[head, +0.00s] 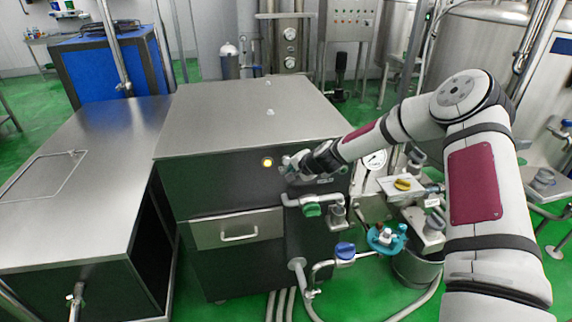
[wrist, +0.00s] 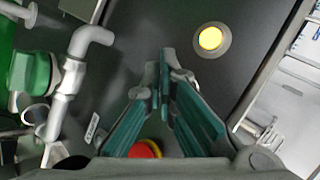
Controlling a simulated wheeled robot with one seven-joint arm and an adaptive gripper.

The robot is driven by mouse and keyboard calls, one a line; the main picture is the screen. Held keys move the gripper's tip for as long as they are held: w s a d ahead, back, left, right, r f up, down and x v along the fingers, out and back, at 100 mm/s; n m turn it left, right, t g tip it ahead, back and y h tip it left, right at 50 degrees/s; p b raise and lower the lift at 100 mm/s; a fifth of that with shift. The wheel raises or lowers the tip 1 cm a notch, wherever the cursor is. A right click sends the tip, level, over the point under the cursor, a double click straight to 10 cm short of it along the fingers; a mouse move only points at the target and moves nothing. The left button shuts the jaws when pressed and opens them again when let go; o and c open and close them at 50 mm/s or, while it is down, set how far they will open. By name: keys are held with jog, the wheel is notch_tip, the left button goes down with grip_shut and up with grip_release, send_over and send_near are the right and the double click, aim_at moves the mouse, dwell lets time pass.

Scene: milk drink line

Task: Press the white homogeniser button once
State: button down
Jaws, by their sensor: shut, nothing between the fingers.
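A round button (head: 267,162) with a pale ring is on the dark front panel of the steel-topped homogeniser cabinet (head: 245,115). It looks pale yellow, as if lit, and shows yellow in a grey ring in the wrist view (wrist: 210,38). My gripper (head: 287,162) is shut and empty, just right of the button in the head view. In the wrist view its fingertips (wrist: 163,68) are left of and below the button, apart from it. A red button (wrist: 145,148) is partly hidden behind my fingers. I cannot tell the fingertips' distance to the panel.
A grey pipe with a green-capped valve (head: 312,209) runs below my gripper. A drawer with a handle (head: 238,236) is below the button. A lower steel bench (head: 75,190) stands left.

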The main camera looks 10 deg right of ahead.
jog(key=shift+w, duration=0.6)
dwell(1.1)
jog(key=shift+w+b, duration=0.45)
jog(key=shift+b, duration=0.05)
jog(key=shift+w+r+b, duration=0.1)
jog(key=shift+w+b, duration=0.2)
jog(key=shift+w, duration=0.15)
dwell(0.5)
jog(key=shift+s, duration=0.1)
jog(key=shift+s+p, duration=0.7)
jog(key=shift+s, duration=0.15)
jog(key=s+p, duration=0.3)
jog(key=s, duration=0.2)
jog(key=shift+p, duration=0.3)
